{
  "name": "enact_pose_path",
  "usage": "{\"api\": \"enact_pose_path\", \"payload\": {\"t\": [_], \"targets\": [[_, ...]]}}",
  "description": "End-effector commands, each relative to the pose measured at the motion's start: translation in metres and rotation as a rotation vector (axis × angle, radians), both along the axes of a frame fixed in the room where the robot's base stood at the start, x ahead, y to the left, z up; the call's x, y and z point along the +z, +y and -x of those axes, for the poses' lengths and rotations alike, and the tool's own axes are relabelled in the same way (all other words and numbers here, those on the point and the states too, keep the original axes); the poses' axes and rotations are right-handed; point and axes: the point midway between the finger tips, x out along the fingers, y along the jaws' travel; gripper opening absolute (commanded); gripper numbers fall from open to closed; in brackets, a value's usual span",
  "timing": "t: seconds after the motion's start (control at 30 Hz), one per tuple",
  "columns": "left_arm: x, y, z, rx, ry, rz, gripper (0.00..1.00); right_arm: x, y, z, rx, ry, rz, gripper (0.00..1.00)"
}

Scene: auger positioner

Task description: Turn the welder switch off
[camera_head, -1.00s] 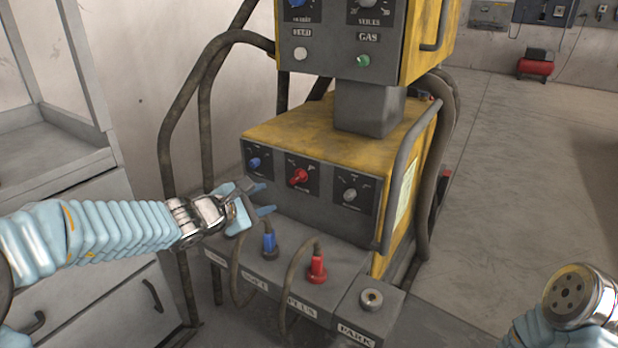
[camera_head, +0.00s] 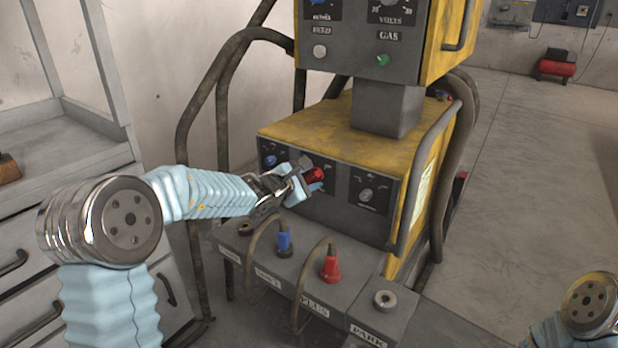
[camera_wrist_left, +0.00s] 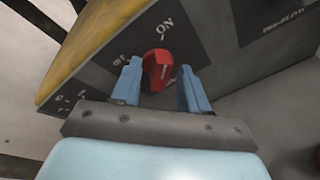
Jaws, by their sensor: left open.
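The welder (camera_head: 345,130) is a yellow and grey machine with a row of knobs on its lower front panel. Its red switch knob (camera_head: 315,175) is the middle one, partly hidden by my left gripper (camera_head: 306,182). In the left wrist view the red knob (camera_wrist_left: 157,68) sits between the two blue fingers of my left gripper (camera_wrist_left: 158,82), with a gap visible on the right side; "ON" is printed above it. The left gripper is open around the knob. My right arm shows only at the lower right corner; its gripper is out of view.
A blue knob (camera_head: 270,160) is left of the red one and a grey knob (camera_head: 366,194) is right of it. Blue (camera_head: 284,242) and red (camera_head: 331,266) cable plugs stand on the ledge below. A grey cabinet (camera_head: 70,190) is at left. The floor at right is open.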

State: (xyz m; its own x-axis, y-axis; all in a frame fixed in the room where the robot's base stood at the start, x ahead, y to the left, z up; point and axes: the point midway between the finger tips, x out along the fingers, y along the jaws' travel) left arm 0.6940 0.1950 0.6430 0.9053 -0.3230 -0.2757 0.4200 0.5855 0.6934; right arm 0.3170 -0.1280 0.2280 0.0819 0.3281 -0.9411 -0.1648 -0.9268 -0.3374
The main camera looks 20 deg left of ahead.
Motion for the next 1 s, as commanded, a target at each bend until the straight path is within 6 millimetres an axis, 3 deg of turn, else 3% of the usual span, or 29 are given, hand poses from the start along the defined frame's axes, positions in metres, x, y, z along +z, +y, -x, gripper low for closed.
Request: {"api": "enact_pose_path", "payload": {"t": [0.2, 0.5, 1.0], "targets": [[0.000, 0.000, 0.000, 0.000, 0.000, 0.000, 0.44, 0.000, 0.000, 0.000, 0.000, 0.000, 0.000, 0.43], [0.000, 0.000, 0.000, 0.000, 0.000, 0.000, 0.00, 0.000, 0.000, 0.000, 0.000, 0.000, 0.000, 0.43], [0.002, 0.002, 0.000, 0.001, 0.036, 0.092, 0.00, 0.011, -0.001, 0.000, -0.002, -0.001, 0.002, 0.43]]}}
